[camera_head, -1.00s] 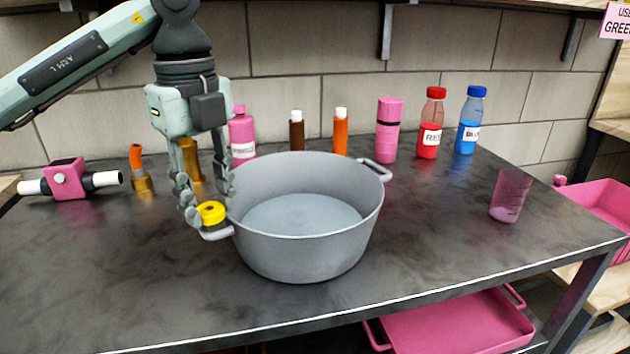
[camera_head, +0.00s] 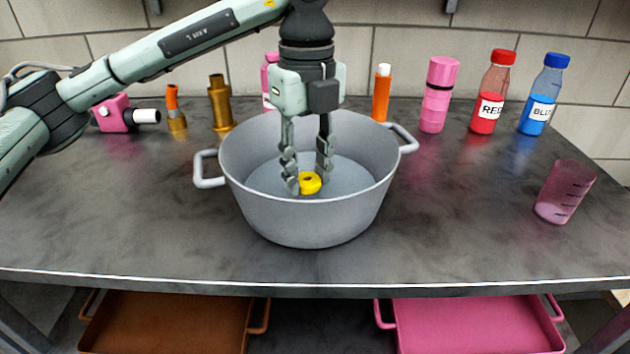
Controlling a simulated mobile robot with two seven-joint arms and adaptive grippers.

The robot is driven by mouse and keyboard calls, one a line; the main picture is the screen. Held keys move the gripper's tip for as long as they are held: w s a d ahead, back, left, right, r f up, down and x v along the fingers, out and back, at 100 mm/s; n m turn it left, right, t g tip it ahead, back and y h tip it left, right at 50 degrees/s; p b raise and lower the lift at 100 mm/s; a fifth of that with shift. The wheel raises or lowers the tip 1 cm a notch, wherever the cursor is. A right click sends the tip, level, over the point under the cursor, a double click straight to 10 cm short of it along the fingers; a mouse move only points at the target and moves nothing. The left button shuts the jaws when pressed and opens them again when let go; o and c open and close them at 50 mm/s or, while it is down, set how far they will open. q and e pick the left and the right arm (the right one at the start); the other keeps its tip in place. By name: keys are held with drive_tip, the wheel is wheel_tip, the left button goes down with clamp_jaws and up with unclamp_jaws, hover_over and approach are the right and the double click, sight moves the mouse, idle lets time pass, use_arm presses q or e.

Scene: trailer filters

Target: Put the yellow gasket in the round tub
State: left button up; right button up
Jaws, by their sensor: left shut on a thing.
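The yellow gasket (camera_head: 310,183) is a small ring with a dark centre. My left gripper (camera_head: 308,186) points straight down with its fingers inside the round tub and is shut on the gasket. The round tub (camera_head: 310,222) is a grey, wide metal pot with a handle on each side, standing on the dark bench. The gasket shows against the tub's inner floor, within the rim; I cannot tell whether it touches the floor. My right gripper is out of view.
Behind the tub stand an orange bottle (camera_head: 381,95), a pink bottle (camera_head: 437,95), a red bottle (camera_head: 491,95) and a blue bottle (camera_head: 542,97). Brass fittings (camera_head: 220,105) stand at the back left. A pink cup (camera_head: 565,192) is at right. The bench front is clear.

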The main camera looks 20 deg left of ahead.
use_arm(q)
drive_tip(key=shift+d+f, duration=0.15)
drive_tip(key=shift+f, duration=0.6)
wheel_tip(320, 180, down, 4)
drive_tip(key=shift+r, duration=0.25)
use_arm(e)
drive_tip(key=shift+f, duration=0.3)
use_arm(q)
drive_tip(key=shift+f, duration=0.1)
drive_tip(key=o, duration=0.7)
drive_tip(key=shift+o, duration=0.2)
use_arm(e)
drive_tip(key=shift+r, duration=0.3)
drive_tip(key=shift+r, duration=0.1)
